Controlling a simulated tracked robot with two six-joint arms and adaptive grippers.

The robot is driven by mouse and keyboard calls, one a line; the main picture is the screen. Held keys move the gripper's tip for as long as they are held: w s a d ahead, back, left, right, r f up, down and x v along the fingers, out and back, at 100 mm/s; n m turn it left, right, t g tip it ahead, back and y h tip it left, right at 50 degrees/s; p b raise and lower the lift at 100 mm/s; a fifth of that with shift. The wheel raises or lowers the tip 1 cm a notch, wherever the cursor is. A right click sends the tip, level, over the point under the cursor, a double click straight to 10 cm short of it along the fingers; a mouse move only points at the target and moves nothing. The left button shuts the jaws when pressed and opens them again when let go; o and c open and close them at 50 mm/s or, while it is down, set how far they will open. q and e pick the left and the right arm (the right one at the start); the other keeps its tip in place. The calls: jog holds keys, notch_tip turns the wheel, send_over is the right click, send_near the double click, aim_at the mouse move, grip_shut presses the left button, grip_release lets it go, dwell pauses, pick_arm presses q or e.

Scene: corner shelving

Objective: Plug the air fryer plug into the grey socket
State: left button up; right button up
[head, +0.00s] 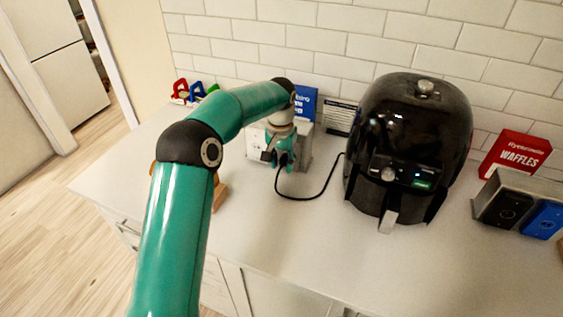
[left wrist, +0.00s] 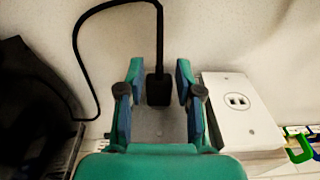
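The black air fryer (head: 408,140) stands on the counter, its black cord (head: 318,190) curving left to my left gripper (head: 284,160). In the left wrist view the black plug (left wrist: 158,88) is between the two fingers of my left gripper (left wrist: 158,78). The fingers are spread, with narrow gaps beside the plug. The plug is upright at the grey socket box (left wrist: 160,127), whose face is mostly hidden; how deep it sits cannot be told. A white socket box (left wrist: 238,108) stands beside it. My right gripper is not in view.
A grey box with a black face (head: 503,207) and a blue box (head: 541,219) stand at the right, by a red waffles box (head: 514,154). A blue box (head: 305,103) and coloured clips (head: 196,91) are at the back. The front counter (head: 330,240) is clear.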

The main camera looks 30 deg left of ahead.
pick_arm(q)
jog(key=shift+o, duration=1.4)
notch_tip(320, 180, up, 12)
jog(key=shift+s, duration=0.4)
jog(key=shift+d+f, duration=0.1)
